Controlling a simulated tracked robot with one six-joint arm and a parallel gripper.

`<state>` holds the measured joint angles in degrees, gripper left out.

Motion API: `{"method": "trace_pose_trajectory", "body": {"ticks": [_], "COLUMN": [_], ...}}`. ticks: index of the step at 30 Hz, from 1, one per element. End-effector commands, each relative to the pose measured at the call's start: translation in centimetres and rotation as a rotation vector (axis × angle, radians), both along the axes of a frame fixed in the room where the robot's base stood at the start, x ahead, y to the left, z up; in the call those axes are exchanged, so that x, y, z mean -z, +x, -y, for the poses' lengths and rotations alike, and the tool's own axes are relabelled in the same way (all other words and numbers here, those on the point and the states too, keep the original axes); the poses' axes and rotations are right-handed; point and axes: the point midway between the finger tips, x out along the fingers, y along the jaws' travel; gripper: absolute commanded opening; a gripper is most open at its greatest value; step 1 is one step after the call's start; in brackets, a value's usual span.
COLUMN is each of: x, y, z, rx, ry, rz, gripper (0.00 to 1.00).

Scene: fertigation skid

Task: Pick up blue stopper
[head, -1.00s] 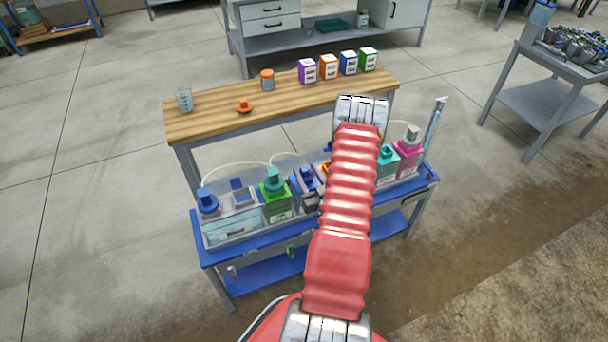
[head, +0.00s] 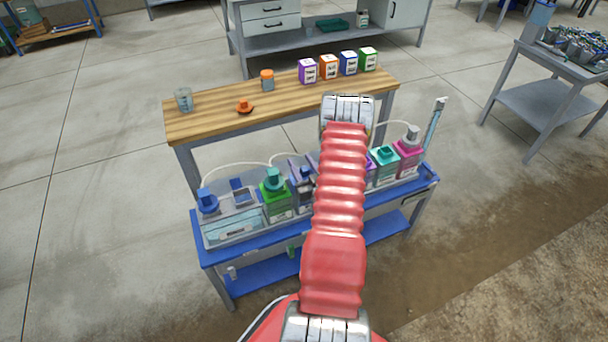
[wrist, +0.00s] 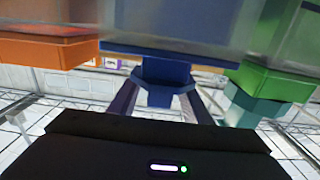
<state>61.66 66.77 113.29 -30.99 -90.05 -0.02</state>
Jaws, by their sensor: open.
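The blue stopper (wrist: 165,85) shows in the middle of the wrist view, against the blue base of a tank (wrist: 150,52); the wrist view looks turned upside down.
A green tank (head: 276,202) with a teal stopper (head: 273,179) stands close beside the blue tank. A teal tank (head: 385,165) and a pink tank (head: 407,158) stand to the right. Thin tubes arc behind. A wooden bench (head: 215,115) with small boxes lies beyond.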

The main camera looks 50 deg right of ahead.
Motion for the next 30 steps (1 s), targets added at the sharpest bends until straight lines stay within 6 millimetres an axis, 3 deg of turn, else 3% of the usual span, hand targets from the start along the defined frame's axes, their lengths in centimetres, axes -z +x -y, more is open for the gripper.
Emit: {"method": "trace_pose_trajectory", "body": {"ticks": [8, 26, 30], "x": [0.00, 0.00, 0.00], "y": [-0.02, -0.03, -0.04], "z": [-0.01, -0.01, 0.00], "rx": [0.000, 0.000, 0.000], "ry": [0.000, 0.000, 0.000], "rz": [0.000, 0.000, 0.000], "gripper": [0.44, 0.02, 0.00]}}
